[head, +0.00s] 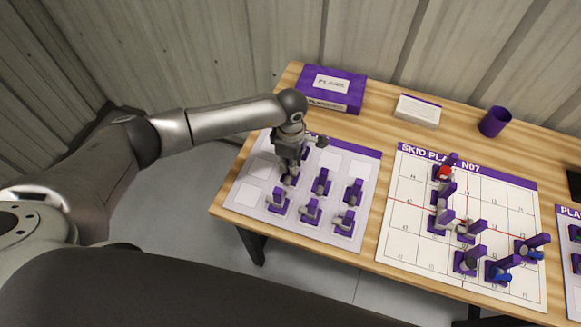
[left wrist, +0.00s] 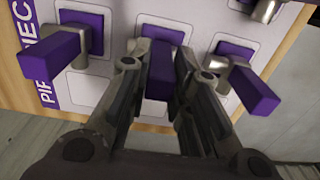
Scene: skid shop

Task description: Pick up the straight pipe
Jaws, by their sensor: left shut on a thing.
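My left gripper (head: 290,165) reaches down over the pale parts mat (head: 255,170) at the left of the table. In the left wrist view its two fingers (left wrist: 160,62) are shut on the purple block of a pipe piece (left wrist: 159,80), one finger on each side. The piece sits at its printed place on the mat, or very close above it; I cannot tell which. The fingers hide much of it, so its pipe shape is unclear. Similar purple pieces with grey pipes stand beside it, one on the left (left wrist: 62,50) and one on the right (left wrist: 250,90). My right gripper is out of view.
The white skid plan board (head: 410,235) with several mounted pieces lies to the right. A purple box (head: 345,83), a white box (head: 418,109) and a purple cup (head: 495,121) stand along the back. Several pieces (head: 322,182) crowd the mat nearby.

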